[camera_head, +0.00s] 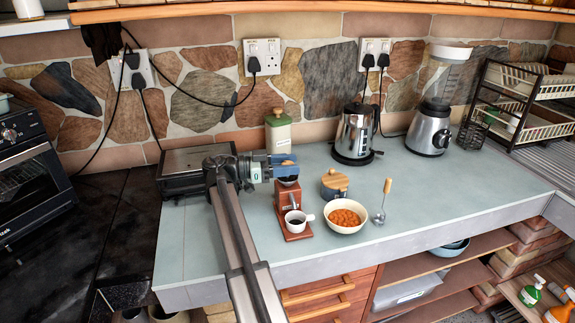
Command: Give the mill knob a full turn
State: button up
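The mill (289,196) is a small red-brown wooden grinder with a dark top, standing on the grey-green counter (430,195). My gripper (287,165) reaches in from the left, its blue fingers right at or just above the top of the mill. The mill knob cannot be made out; the fingers cover that area. I cannot tell whether the fingers are open, or whether they touch the mill. A white cup (296,221) with dark contents stands on the mill's base.
A bowl of orange food (345,216), a lidded pot (335,183) and a spoon-like tool (381,202) lie right of the mill. A green canister (278,132) stands behind. A kettle (354,134), blender (432,115) and dish rack (525,105) are farther right. The counter's front right is clear.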

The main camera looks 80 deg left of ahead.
jog(key=shift+o, duration=1.1)
jog(key=s+a, duration=0.1)
jog(key=s, duration=1.2)
jog(key=shift+s+a, duration=0.35)
jog(key=shift+a, duration=0.05)
jog(key=d+n+y, duration=0.2)
jog(key=d+y, duration=0.1)
jog(key=d, duration=0.5)
jog(key=w+a+n+y, duration=0.1)
jog(key=w+a, duration=0.1)
jog(key=w, duration=0.2)
jog(key=w+a+y, duration=0.1)
jog(key=w+a, duration=0.1)
jog(key=w, duration=0.3)
jog(key=w+a+n+y, duration=0.1)
jog(key=w+a+y, duration=0.1)
jog(key=w, duration=0.2)
jog(key=shift+w+a+n, duration=0.1)
jog(key=shift+w+n, duration=0.2)
jog(key=shift+w, duration=0.1)
jog(key=shift+c, duration=0.5)
